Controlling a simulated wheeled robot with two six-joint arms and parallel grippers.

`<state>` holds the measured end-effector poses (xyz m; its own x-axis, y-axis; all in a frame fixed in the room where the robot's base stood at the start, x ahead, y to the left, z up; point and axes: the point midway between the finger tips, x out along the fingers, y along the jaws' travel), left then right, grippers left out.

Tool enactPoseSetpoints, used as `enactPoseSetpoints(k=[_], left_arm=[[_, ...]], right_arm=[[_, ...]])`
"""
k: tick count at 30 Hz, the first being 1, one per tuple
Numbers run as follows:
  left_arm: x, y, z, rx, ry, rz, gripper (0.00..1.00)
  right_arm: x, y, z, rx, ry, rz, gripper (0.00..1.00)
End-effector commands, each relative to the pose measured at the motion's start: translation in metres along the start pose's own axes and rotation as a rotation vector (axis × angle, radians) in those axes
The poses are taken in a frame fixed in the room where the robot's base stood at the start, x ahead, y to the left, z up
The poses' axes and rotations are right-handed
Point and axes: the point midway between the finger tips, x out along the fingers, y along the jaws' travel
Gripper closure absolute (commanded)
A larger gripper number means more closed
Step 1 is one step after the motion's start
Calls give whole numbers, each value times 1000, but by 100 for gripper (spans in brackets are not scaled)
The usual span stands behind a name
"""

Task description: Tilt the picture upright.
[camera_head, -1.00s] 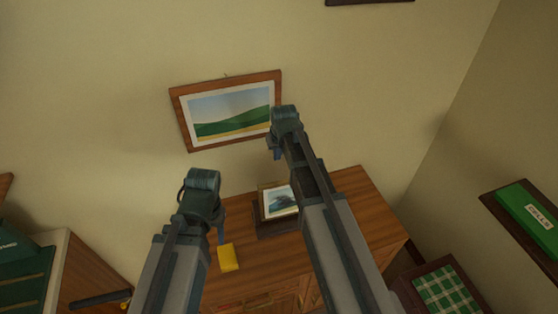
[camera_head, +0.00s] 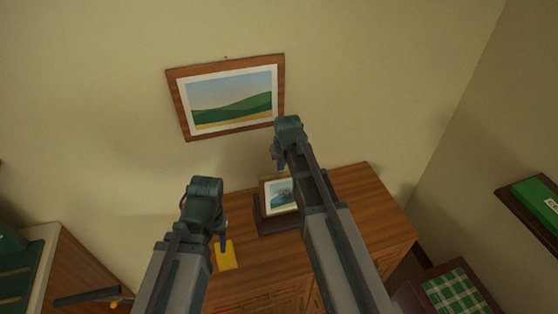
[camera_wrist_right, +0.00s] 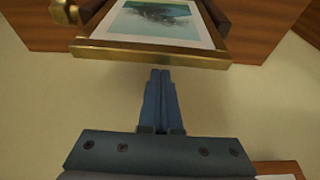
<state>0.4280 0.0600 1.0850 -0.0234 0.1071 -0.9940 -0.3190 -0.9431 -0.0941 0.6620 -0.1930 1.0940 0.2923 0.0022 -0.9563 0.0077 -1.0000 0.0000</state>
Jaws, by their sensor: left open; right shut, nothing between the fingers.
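The wall picture (camera_head: 230,101) is a green landscape in a brown wooden frame, hanging slanted with its right side higher in the head view. My right wrist overlaps its lower right corner; I cannot tell whether they touch. My right gripper (camera_head: 278,162) is shut and empty, pointing down below that corner; its closed fingers also show in the right wrist view (camera_wrist_right: 161,78). A small gold-framed picture (camera_head: 281,195) stands on the cabinet; in the right wrist view its frame (camera_wrist_right: 150,54) lies just beyond the fingertips. My left gripper (camera_head: 222,232) is open, above the cabinet at the left.
The wooden cabinet (camera_head: 355,208) stands below the wall picture. A yellow block (camera_head: 226,256) shows by my left gripper. A dark shelf with a green box (camera_head: 535,203) is at the right, above a green checked cloth (camera_head: 455,293). The wall left of the picture is bare.

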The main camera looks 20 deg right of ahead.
Motion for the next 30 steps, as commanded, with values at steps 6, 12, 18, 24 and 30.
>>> enactPoseSetpoints(k=[6, 12, 18, 24, 30], left_arm=[[0, 0, 0, 0, 0, 0, 50], [-1, 0, 0, 0, 0, 0, 50], [-1, 0, 0, 0, 0, 0, 50], [-1, 0, 0, 0, 0, 0, 50], [-1, 0, 0, 0, 0, 0, 50]], right_arm=[[0, 0, 1, 0, 0, 0, 100], [-3, 0, 9, 0, 0, 0, 100], [-5, 0, 14, 0, 0, 0, 100], [-5, 0, 14, 0, 0, 0, 100], [-3, 0, 4, 0, 0, 0, 100]])
